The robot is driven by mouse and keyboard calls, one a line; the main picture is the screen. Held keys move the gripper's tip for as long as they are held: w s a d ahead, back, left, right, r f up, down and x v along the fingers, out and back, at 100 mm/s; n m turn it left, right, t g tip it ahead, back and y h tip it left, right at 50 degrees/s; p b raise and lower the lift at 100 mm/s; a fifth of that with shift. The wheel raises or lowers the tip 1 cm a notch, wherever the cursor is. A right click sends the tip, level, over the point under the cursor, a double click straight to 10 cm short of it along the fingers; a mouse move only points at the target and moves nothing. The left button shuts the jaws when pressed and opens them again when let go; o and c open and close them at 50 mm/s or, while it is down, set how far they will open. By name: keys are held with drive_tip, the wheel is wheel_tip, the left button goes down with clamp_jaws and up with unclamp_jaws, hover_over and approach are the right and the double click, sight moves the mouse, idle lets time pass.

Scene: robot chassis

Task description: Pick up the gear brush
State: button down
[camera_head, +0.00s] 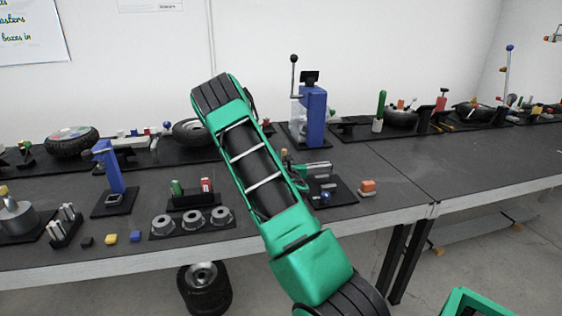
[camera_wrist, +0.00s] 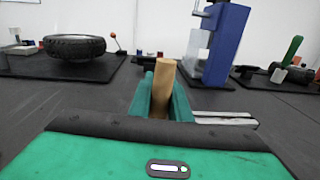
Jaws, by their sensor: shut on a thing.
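The gear brush shows in the wrist view as a tan wooden handle (camera_wrist: 162,88), standing roughly upright between the green fingers of my gripper (camera_wrist: 160,100). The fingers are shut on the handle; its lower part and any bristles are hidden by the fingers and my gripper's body. In the head view my gripper (camera_head: 297,174) is over the workbench, partly hidden behind my green arm. A small tan bit of the handle (camera_head: 285,155) shows there. I cannot tell whether the brush touches the bench.
A grey metal part (camera_head: 318,168) lies close right of my gripper on a black mat (camera_head: 343,190). A blue press (camera_head: 314,117) stands behind, and a tyre (camera_wrist: 75,46) is at the back left.

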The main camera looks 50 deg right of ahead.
drive_tip(key=shift+w+a+r, duration=0.1)
drive_tip(key=shift+r, duration=1.35)
drive_tip(key=shift+a+r, duration=0.1)
drive_tip(key=shift+r, duration=1.3)
drive_tip(key=c, duration=2.4)
unclamp_jaws()
clamp_jaws()
